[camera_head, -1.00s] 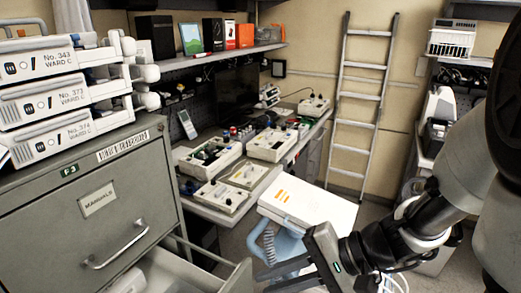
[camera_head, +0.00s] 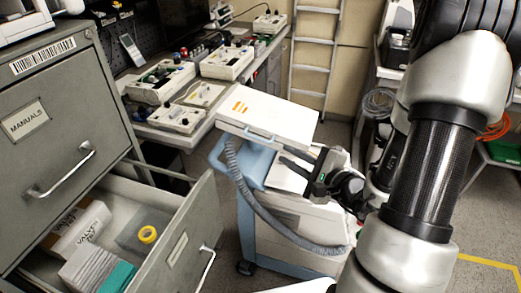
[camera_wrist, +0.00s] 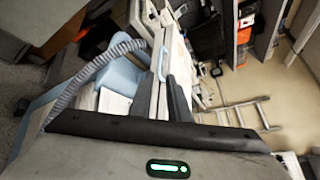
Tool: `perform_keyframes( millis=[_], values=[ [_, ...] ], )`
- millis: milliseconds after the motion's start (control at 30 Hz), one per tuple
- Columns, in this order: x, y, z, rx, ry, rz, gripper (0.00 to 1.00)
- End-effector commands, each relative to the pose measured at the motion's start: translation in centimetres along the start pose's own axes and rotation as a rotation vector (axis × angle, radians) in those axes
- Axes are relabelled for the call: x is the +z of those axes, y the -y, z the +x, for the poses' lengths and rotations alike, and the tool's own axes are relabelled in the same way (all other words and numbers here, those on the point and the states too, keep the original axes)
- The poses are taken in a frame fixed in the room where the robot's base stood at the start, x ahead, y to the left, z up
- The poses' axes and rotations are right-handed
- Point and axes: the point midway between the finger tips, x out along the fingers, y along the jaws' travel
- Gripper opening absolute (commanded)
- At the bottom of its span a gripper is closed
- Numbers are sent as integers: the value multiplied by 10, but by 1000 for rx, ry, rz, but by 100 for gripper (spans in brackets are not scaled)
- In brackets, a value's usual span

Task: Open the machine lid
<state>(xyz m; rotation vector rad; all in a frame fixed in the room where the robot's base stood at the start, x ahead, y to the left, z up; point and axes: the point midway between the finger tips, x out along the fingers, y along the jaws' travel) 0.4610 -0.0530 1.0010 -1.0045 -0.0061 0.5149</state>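The machine (camera_head: 300,220) stands on a pale blue cart beside the bench. Its white lid (camera_head: 275,112) has orange marks and slopes up above the body, with a gap under its front edge. My gripper (camera_head: 287,154) is close to the right part of the front edge. In the wrist view, the two dark fingers of my gripper (camera_wrist: 160,78) are apart. I cannot tell whether the fingers touch the lid.
A grey cabinet (camera_head: 60,110) stands at left with an open drawer (camera_head: 190,235) holding boxes and yellow tape. A grey hose (camera_head: 262,212) hangs at the machine's front. The bench (camera_head: 205,125) holds several devices. A ladder (camera_head: 313,60) leans behind. Floor shows at the lower right.

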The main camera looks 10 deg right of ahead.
Motion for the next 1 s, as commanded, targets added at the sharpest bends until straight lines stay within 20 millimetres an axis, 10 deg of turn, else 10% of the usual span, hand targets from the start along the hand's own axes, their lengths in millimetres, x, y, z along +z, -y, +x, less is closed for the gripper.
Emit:
perform_keyframes(
  millis=[600, 1000],
  values=[
    [2, -1, 111, 1, 3, 2, 16],
    [2, 0, 136, 0, 1, 1, 16]
  ],
)
